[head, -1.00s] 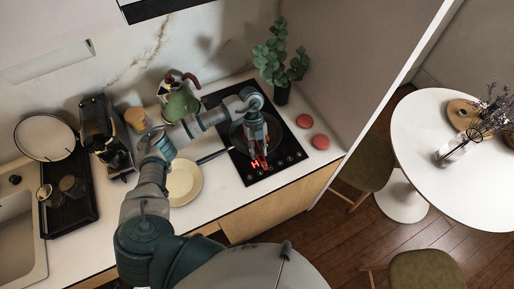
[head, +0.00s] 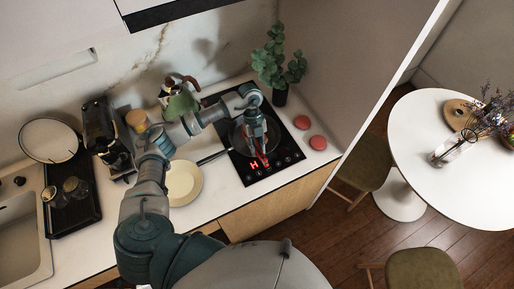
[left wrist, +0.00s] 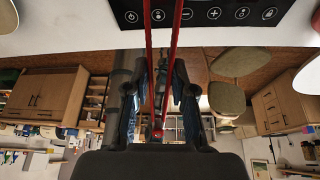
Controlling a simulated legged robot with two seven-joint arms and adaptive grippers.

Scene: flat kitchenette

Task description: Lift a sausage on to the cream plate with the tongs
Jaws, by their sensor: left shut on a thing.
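My left gripper (head: 259,146) is over the front part of the black hob, above the frying pan. In the left wrist view the two long red arms of the tongs (left wrist: 176,32) run between my fingers (left wrist: 158,100), a little apart from each other. The dark frying pan (head: 237,138) is partly hidden by my arm and gripper. No sausage can be made out. The cream plate (head: 183,184) lies on the counter left of the hob and looks empty. My right gripper is not in view.
The pan's handle (head: 213,157) reaches left towards the plate. Two red round things (head: 318,142) lie right of the hob, near a plant (head: 279,60).

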